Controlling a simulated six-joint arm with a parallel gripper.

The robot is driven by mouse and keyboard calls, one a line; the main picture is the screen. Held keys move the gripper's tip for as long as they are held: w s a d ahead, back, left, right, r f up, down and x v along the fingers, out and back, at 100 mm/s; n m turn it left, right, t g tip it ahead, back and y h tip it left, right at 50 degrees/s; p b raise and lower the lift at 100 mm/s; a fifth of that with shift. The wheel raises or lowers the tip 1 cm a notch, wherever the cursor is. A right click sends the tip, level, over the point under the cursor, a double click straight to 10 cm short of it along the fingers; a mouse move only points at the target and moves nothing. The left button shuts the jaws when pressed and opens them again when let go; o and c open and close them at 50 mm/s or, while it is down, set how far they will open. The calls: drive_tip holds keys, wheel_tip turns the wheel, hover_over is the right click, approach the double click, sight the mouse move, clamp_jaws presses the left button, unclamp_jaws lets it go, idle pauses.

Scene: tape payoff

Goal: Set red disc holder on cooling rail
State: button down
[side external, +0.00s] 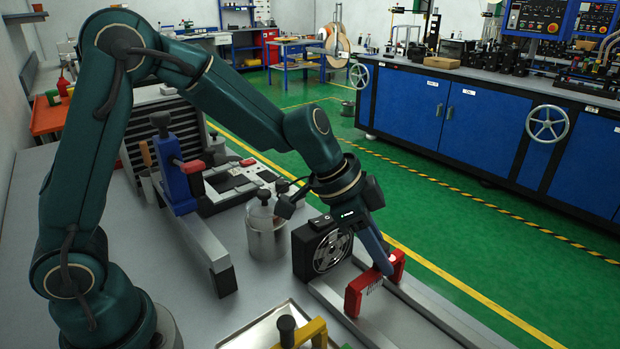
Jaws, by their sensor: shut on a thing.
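The red disc holder (355,293) is a red bracket with upright end parts and a row of thin pale discs or slots between them. My gripper (385,266) reaches down from above and is shut on the red disc holder near its middle. The cooling rail (425,314) is a pair of parallel grey bars in front of a black fan unit (322,249). The red disc holder lies crosswise over the bars. I cannot tell whether it touches them. My gripper's fingers hide part of the holder.
A metal canister (266,236) stands left of the fan. A metal tray (240,341) with a yellow-handled tool (303,332) is at the front. A blue and red upright device (175,172) stands behind left.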

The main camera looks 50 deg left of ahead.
drive_tip(key=shift+f, duration=0.15)
drive_tip(key=shift+c, duration=0.2)
unclamp_jaws()
drive_tip(key=shift+r, duration=3.55)
